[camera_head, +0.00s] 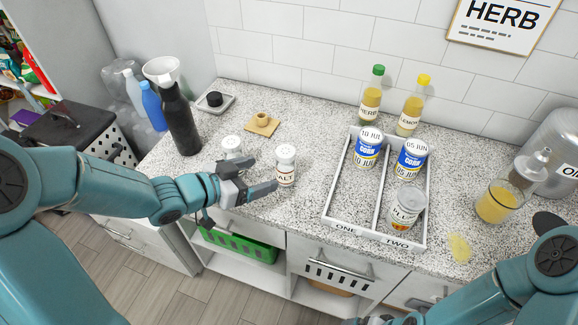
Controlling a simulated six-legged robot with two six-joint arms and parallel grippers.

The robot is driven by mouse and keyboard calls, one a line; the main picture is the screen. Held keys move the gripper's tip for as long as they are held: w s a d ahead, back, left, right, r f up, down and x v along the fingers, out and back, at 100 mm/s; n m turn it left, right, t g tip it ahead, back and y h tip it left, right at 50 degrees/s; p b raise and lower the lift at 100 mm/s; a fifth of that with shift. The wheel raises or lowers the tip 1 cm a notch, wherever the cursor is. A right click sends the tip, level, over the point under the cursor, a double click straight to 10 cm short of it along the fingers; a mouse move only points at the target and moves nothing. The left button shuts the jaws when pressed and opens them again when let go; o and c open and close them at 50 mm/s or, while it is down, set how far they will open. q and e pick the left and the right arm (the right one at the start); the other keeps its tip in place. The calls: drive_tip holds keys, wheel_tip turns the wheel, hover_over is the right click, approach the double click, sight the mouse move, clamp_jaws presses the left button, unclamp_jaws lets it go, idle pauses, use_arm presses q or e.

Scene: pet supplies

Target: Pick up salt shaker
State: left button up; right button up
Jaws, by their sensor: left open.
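The salt shaker (286,168) is a white jar with a pale lid and a label reading "ALT" in the part that shows. It stands upright on the speckled counter. My left gripper (263,174) is open, its fingers pointing right toward the shaker, with the lower fingertip close to the shaker's left side. I cannot tell whether they touch. A second, similar shaker (232,146) stands behind the left gripper, partly hidden by it. My right arm comes in at the lower right; only a sliver of its gripper end (372,320) shows at the bottom edge.
A dark bottle (181,120) and a cork piece (262,124) are left. A glass of orange liquid (495,205) is right.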

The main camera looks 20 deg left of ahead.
sight(279, 169)
use_arm(q)
drive_tip(key=x, duration=0.5)
drive_tip(key=shift+w+f, duration=0.25)
drive_tip(key=shift+w+d, duration=0.15)
drive_tip(key=shift+d, duration=0.1)
drive_tip(key=p+x, duration=0.1)
drive_tip(key=x, duration=0.4)
drive_tip(key=shift+w+a, duration=0.1)
drive_tip(key=shift+w, duration=0.15)
drive_tip(key=shift+s+r, duration=0.15)
drive_tip(key=c, duration=1)
drive_tip(key=shift+c, duration=0.8)
